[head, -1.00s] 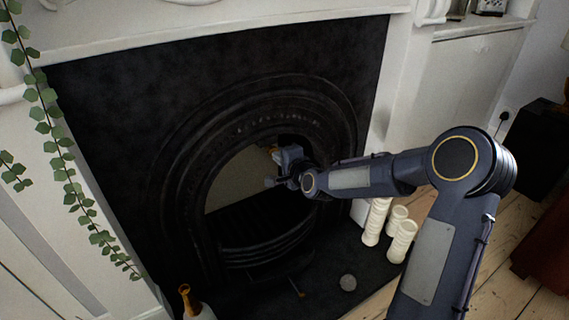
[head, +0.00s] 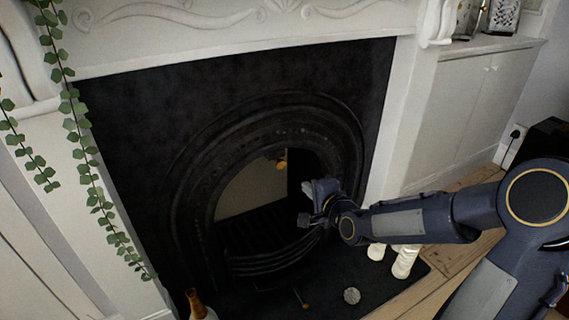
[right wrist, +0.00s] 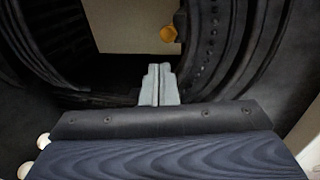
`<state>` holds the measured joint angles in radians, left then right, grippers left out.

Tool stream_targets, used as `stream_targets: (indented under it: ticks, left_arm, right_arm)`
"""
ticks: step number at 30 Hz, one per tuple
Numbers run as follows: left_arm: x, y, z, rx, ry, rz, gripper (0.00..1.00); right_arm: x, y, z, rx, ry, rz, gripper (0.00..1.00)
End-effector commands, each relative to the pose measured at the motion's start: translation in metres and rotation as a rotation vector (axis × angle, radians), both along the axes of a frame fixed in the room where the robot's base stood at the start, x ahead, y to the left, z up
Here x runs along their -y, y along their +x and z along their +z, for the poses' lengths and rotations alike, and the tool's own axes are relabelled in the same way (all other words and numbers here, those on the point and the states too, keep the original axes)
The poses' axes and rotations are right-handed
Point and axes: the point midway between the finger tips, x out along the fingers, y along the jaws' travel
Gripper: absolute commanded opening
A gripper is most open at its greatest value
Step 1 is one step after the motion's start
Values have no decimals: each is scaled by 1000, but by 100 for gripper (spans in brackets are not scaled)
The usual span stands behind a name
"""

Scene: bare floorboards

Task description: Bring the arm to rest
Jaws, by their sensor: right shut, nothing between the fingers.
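My right gripper (head: 318,205) is in front of the right side of the black fireplace (head: 235,120) opening. Its arm reaches in from the right of the head view. In the right wrist view the two grey fingers (right wrist: 159,85) are pressed together with nothing between them. The fireplace opening lies beyond them. My left gripper does not show in any view.
White candles (head: 405,261) stand on the dark hearth below my right forearm. A small golden thing (head: 282,165) shows in the fireplace opening. Ivy (head: 90,170) hangs at left.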

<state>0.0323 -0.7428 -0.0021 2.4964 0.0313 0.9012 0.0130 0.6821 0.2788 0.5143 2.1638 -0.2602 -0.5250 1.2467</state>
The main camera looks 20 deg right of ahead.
Motion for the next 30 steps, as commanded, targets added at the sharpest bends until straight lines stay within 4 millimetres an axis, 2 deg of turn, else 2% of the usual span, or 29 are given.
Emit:
stream_targets:
  ticks: [5, 8, 11, 15, 18, 24, 30]
  left_arm:
    - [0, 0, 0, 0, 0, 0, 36]
    - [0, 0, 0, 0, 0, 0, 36]
    - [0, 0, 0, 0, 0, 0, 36]
    - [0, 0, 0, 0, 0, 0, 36]
    - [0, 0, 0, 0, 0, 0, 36]
    - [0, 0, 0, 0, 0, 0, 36]
    - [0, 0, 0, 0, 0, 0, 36]
  right_arm:
    - [-1, -4, 2, -9, -24, 9, 0]
    - [-8, -19, 5, -62, -137, 53, 0]
    - [-15, -53, 11, -163, -340, 138, 0]
    - [-25, -124, 16, -320, -615, 315, 0]
    - [-32, -170, 15, -387, -726, 446, 0]
    - [-49, -242, 10, -427, -835, 685, 0]
    - [-69, -300, 3, -384, -889, 922, 0]
